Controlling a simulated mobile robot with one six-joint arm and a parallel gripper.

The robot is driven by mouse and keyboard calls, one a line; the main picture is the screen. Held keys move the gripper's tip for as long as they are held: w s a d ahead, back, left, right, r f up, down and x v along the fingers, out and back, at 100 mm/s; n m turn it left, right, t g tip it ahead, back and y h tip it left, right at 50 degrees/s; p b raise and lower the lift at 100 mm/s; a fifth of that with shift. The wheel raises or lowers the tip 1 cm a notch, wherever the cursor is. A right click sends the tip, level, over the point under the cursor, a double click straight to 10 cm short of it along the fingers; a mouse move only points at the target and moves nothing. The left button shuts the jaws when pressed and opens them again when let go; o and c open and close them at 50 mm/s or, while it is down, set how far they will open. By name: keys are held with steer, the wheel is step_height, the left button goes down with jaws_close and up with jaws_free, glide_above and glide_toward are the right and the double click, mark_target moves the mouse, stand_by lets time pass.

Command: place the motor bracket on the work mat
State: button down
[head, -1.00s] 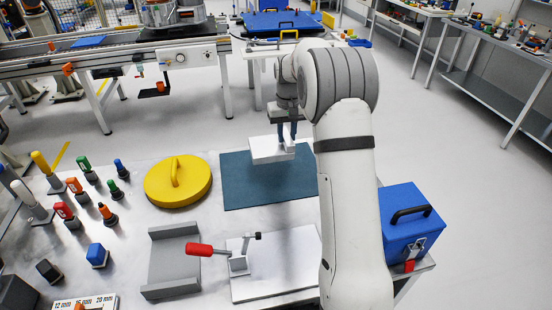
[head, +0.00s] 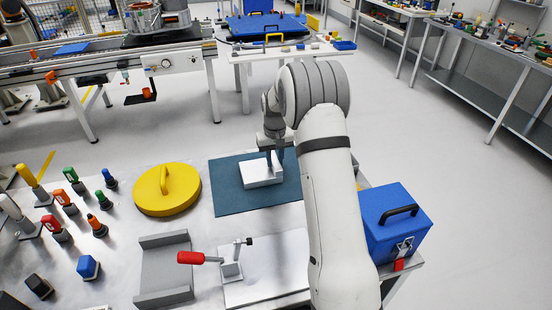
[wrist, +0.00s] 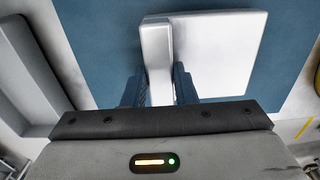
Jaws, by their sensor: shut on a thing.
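The motor bracket (head: 262,174) is a pale, L-shaped piece with a flat plate and an upright flange. It is over the dark teal work mat (head: 228,198), apparently at or very near its surface. In the wrist view the bracket's plate (wrist: 215,50) spreads to the right of the flange, with the mat (wrist: 95,45) around it. My gripper (head: 274,158) is above the bracket. In the wrist view the blue fingers of my gripper (wrist: 160,88) close on both sides of the flange. Whether the underside touches the mat is hidden.
A yellow round lid with a handle (head: 167,193) lies left of the mat. A grey channel-shaped part (head: 166,268) and a red-handled clamp on a white plate (head: 228,270) are in front. A blue box (head: 396,225) is at the right. Several coloured tools stand at the left.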

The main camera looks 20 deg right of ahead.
steer(key=c, duration=1.2)
jaws_free()
steer(key=shift+o, duration=0.2)
step_height(320, 180, up, 12)
steer(key=s+a+r+t, duration=0.15)
steer(key=s+r, duration=0.25)
steer(key=s, duration=0.4)
steer(key=s+a+r, duration=0.2)
steer(key=s+r, duration=0.2)
steer(key=s, duration=0.4)
steer(key=s+f, duration=0.2)
steer(key=s, duration=0.8)
steer(key=s+a+f+t, duration=0.1)
steer(key=s+f, duration=0.1)
steer(key=s, duration=0.8)
steer(key=shift+s+a+b, duration=0.15)
steer(key=shift+s+b, duration=0.1)
steer(key=shift+b, duration=0.15)
steer(key=shift+t, duration=0.25)
